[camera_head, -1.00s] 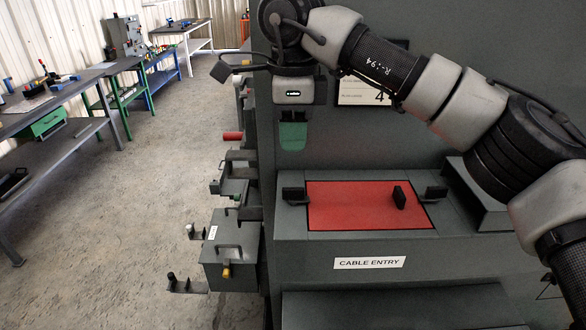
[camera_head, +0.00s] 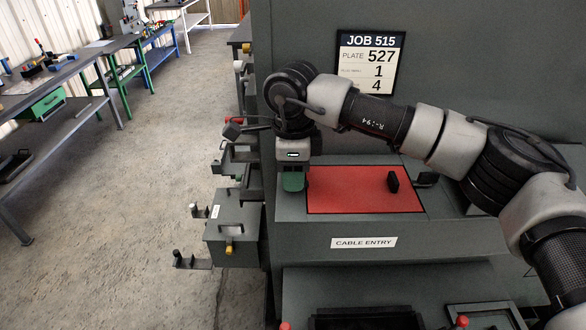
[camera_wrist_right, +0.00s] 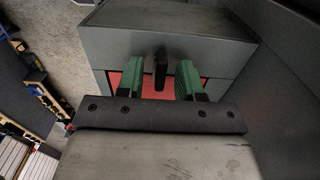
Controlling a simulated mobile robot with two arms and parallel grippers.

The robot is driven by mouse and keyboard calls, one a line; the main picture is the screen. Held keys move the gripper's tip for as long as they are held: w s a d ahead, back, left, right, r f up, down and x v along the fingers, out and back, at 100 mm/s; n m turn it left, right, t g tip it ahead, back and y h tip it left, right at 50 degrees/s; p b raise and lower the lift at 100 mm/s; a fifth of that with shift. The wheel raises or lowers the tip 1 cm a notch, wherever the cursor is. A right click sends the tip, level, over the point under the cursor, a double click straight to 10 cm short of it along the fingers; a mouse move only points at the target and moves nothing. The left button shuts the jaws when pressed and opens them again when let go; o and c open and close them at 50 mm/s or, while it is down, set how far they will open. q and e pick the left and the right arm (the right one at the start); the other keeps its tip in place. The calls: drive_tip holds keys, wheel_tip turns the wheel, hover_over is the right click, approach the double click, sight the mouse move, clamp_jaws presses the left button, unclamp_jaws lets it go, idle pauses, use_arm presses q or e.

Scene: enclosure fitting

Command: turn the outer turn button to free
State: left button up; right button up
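The red plate (camera_head: 350,190) lies in a grey panel above the CABLE ENTRY label. A black turn button (camera_head: 425,179) stands at its right edge. My right gripper (camera_head: 293,182), with green fingers, is low over the plate's left edge and hides the turn button there. In the right wrist view a black turn button (camera_wrist_right: 161,68) stands between the two open green fingers, with a visible gap on each side. The red plate (camera_wrist_right: 155,88) shows behind it. My left gripper is not in view.
A black upright handle (camera_head: 393,181) stands on the red plate's right part. A job sign (camera_head: 368,62) hangs on the wall behind. Grey boxes with brackets (camera_head: 232,222) stick out at the left side. A dark tray (camera_head: 365,320) is below.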

drive_tip(key=shift+c, duration=1.3)
clamp_jaws()
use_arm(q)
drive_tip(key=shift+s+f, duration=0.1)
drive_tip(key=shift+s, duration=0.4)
